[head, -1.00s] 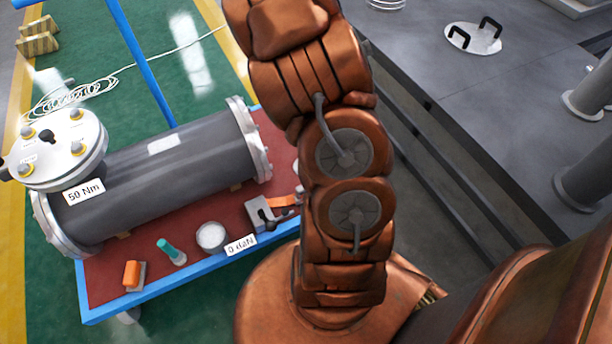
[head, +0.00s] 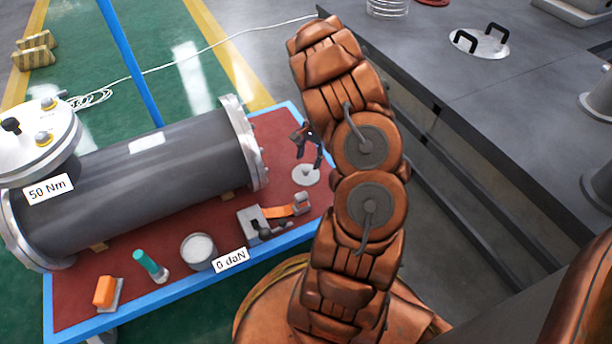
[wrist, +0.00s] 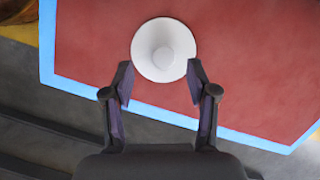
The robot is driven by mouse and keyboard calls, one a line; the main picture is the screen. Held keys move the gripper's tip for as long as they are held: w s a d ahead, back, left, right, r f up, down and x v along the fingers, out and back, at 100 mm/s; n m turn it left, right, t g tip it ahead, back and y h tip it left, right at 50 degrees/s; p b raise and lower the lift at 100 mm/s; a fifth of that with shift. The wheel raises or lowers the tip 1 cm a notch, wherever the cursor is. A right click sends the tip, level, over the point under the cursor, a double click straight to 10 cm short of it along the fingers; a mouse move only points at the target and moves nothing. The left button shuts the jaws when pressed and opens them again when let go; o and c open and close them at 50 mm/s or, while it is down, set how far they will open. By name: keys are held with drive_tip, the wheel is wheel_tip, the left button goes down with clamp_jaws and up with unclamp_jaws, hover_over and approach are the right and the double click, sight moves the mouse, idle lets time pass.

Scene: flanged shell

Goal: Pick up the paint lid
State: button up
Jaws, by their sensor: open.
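The paint lid (head: 306,176) is a small white disc with a central knob. It lies on the red top of the cart, right of the grey cylinder. My gripper (head: 308,152) is open and empty near the lid, apparently above it. In the wrist view the lid (wrist: 150,66) sits at the top middle, just beyond the tips of my open gripper (wrist: 160,74). The fingertips show on either side of its near edge, and I see no grip on it. The exact height gap cannot be told.
The blue-edged cart (head: 180,297) also holds the flanged grey cylinder (head: 140,185), a white-filled pot (head: 198,251), a clamp-like tool (head: 262,224), a teal-capped item (head: 150,265) and an orange block (head: 106,292). A grey bench (head: 480,100) stands at right.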

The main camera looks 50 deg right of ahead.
sight(306, 168)
drive_tip(key=shift+b+x, duration=1.4)
drive_tip(key=shift+x, duration=1.15)
drive_tip(key=shift+w+d, duration=0.15)
drive_tip(key=shift+w, duration=0.05)
clamp_jaws()
